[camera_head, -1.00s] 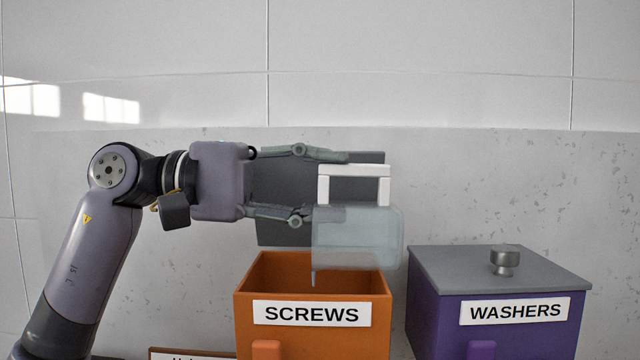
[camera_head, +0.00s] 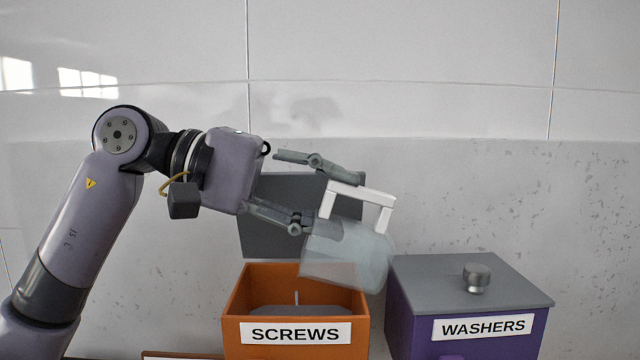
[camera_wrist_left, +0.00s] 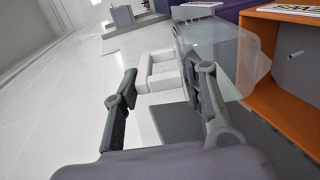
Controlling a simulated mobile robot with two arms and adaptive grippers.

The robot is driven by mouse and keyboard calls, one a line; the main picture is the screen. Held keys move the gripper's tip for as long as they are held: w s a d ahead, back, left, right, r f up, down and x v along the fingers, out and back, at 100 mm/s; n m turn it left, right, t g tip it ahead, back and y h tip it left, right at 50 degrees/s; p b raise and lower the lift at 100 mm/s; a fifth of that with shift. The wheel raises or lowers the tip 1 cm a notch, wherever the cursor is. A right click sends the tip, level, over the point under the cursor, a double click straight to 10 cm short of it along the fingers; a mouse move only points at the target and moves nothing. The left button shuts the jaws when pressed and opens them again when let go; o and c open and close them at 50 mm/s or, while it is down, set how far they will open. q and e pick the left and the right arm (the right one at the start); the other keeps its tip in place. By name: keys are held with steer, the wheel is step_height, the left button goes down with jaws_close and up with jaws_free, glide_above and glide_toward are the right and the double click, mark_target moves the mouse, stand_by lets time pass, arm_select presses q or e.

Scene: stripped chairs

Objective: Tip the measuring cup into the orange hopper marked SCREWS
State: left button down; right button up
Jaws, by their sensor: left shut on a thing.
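The clear measuring cup (camera_head: 345,252) with a white handle (camera_head: 362,192) is tilted in the air above the orange hopper (camera_head: 232,318) marked SCREWS. My left gripper (camera_head: 338,204) is shut on the cup's handle, with one finger on each side. In the left wrist view the cup (camera_wrist_left: 240,60) hangs beside the hopper's orange rim (camera_wrist_left: 290,98), with the left gripper (camera_wrist_left: 165,78) around the handle. A small thin piece (camera_head: 297,297) shows at the hopper's opening, above a grey surface inside. My right gripper is out of view.
A purple bin (camera_head: 400,318) marked WASHERS stands to the right, under a grey lid with a metal knob (camera_head: 476,278). A grey panel (camera_head: 268,228) stands upright behind the orange hopper. A pale wall closes off the back.

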arm_select(q)
steer(key=shift+d+r+y+p, duration=0.85)
steer(key=shift+y+p, duration=0.35)
steer(key=shift+p, duration=1.25)
steer(key=shift+d+f+p, duration=0.2)
steer(key=shift+d+p, duration=0.05)
steer(key=shift+p, duration=0.1)
